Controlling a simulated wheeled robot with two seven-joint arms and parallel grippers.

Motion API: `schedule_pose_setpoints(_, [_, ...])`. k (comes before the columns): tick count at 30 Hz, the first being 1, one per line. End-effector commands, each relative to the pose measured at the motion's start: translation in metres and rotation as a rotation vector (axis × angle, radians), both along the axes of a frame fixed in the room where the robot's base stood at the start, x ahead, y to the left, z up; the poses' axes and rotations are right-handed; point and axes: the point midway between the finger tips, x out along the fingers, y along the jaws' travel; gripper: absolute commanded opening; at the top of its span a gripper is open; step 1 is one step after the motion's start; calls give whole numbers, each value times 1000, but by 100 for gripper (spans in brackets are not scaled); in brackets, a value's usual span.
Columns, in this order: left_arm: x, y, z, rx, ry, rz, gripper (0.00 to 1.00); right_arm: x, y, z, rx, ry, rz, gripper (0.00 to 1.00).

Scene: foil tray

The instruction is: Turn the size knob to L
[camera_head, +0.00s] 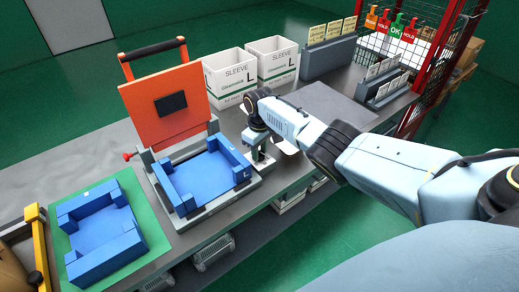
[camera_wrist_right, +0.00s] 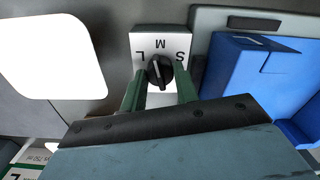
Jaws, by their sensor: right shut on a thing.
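The size knob (camera_wrist_right: 160,72) is a black dial on a white plate (camera_wrist_right: 146,98) marked S, M and L; the letters appear upside down in the right wrist view. Its pale pointer line leans toward the upper left, roughly between M and L; the exact setting is hard to tell. My right gripper (camera_wrist_right: 160,84) is shut on the knob, with a green finger on each side. In the head view my right gripper (camera_head: 262,158) reaches down beside the blue tray form (camera_head: 205,172) and hides the knob. My left gripper is not in view.
An orange hinged lid (camera_head: 170,103) stands open behind the blue form. A second blue form (camera_head: 101,236) lies on a green mat at left. White sleeve boxes (camera_head: 231,77) stand behind the gripper. A grey mat (camera_head: 325,103) lies clear at right.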

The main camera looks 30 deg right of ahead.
Motion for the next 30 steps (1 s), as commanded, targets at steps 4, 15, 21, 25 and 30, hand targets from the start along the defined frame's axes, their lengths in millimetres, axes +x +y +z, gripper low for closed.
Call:
schedule_pose_setpoints(4, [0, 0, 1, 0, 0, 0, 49, 1, 0, 0, 2, -2, 139, 7])
schedule_pose_setpoints(15, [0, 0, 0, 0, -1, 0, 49, 1, 0, 0, 1, -3, 481, 7])
schedule_pose_setpoints(21, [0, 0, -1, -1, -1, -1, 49, 1, 0, 0, 0, -3, 630, 7])
schedule_pose_setpoints(25, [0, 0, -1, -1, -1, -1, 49, 1, 0, 0, 1, -3, 703, 7])
schedule_pose_setpoints(30, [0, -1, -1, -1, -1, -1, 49, 1, 0, 1, 0, -2, 767, 7])
